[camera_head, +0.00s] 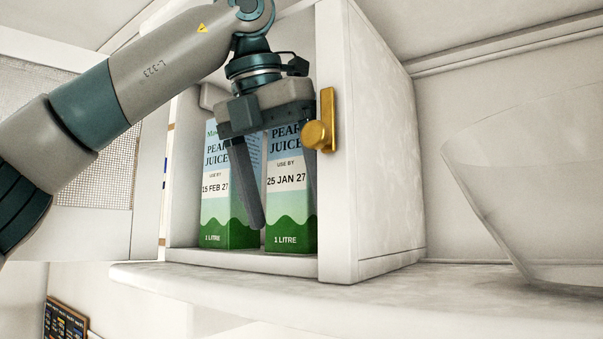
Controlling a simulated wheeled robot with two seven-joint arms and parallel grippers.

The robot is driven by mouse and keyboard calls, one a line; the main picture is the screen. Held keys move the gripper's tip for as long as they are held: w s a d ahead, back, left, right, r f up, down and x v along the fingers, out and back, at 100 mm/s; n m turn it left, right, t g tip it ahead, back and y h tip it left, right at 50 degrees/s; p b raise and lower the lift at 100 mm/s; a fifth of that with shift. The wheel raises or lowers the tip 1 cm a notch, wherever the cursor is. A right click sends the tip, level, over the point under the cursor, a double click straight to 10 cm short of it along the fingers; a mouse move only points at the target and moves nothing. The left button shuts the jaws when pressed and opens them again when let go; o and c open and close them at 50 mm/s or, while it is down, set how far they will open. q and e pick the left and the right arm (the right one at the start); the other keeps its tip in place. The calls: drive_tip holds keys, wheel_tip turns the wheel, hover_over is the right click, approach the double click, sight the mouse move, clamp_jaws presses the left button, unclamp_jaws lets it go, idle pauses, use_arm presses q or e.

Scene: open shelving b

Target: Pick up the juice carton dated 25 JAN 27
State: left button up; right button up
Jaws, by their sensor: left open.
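The juice carton dated 25 JAN 27 (287,207) stands upright on the right inside the open white cabinet, labelled pear juice, blue above and green below. A similar carton (216,212) stands to its left, its date reading about 15 FEB 27. My left gripper (285,208) is open and points down in front of the cartons. One finger shows in front of the gap between the cartons, the other at the right edge of the 25 JAN 27 carton. Whether the fingers touch it I cannot tell. The gripper body hides the carton tops. My right gripper is not in view.
The white cabinet (385,160) has a side wall close to the right of the carton, with a brass knob and plate (327,125) at its front edge. A mesh-panelled door (95,205) stands at the left. A clear bowl (530,190) sits on the white shelf (400,283) at right.

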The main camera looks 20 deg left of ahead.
use_arm(q)
drive_tip(key=shift+r, duration=0.1)
clamp_jaws()
drive_tip(key=shift+r, duration=0.15)
drive_tip(key=shift+r, duration=0.15)
drive_tip(key=shift+r+b, duration=0.3)
drive_tip(key=shift+r, duration=0.35)
drive_tip(key=s+a+b, duration=0.2)
drive_tip(key=s+a, duration=0.1)
drive_tip(key=s, duration=0.5)
drive_tip(key=s+a+b, duration=0.1)
drive_tip(key=s+a, duration=0.2)
drive_tip(key=s, duration=0.6)
drive_tip(key=shift+b, duration=0.4)
drive_tip(key=shift+a, duration=0.1)
